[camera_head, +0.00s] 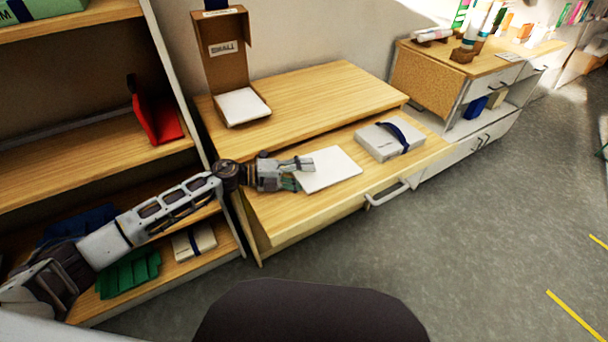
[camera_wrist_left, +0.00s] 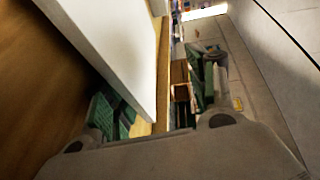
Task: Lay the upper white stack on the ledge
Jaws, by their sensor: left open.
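A plain white stack (camera_head: 328,168) lies flat on the wooden ledge (camera_head: 290,222), the lower, front surface of the desk. My left gripper (camera_head: 300,172) is at this stack's left edge. In the left wrist view the fingers (camera_wrist_left: 158,105) are apart, and the white stack (camera_wrist_left: 115,45) reaches in at the left finger, covering part of its green pad. I cannot tell whether it touches. Another white stack (camera_head: 242,106) lies in the open brown box marked SMALL on the upper desk top (camera_head: 310,98). My right gripper is not in view.
A white stack with a dark blue band (camera_head: 385,142) lies on the ledge to the right. A shelf unit (camera_head: 85,150) with a red holder (camera_head: 155,118) stands left. A cabinet (camera_head: 430,75) stands right. The ledge's front left part is clear.

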